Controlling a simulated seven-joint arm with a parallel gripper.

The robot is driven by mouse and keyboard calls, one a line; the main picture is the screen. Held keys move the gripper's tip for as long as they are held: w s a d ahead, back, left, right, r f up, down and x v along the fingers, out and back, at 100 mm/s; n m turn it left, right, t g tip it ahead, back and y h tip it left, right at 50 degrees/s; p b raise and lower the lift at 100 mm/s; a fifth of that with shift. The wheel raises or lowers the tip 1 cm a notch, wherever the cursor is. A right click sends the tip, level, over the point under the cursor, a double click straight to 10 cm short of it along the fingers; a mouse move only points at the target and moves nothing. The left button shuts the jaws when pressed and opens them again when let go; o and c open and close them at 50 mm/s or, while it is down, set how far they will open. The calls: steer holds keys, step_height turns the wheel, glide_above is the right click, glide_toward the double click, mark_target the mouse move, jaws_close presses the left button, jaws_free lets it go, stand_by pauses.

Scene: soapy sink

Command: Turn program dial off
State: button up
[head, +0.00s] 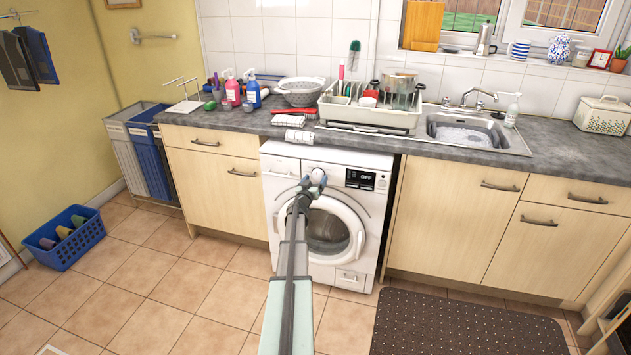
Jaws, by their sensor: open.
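The white washing machine (283,165) stands under the counter, its round door closed. Its dark display (361,179) at the right of the control panel reads "OFF". The pale round program dial (318,175) is on the panel, left of the display. My gripper (311,184) is at the panel, right at the dial, and partly covers it. My gripper is open, but its fingers are small and hard to make out. I cannot tell whether they touch the dial or stand just around it. My arm covers part of the machine's door.
A dish rack (368,117) and the soapy sink (462,134) are to the right. A blue basket (66,245) and a dark mat (450,325) lie on the floor.

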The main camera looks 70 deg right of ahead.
steer(key=a, duration=1.3)
steer(key=shift+w+f, duration=0.4)
steer(key=shift+f, duration=0.05)
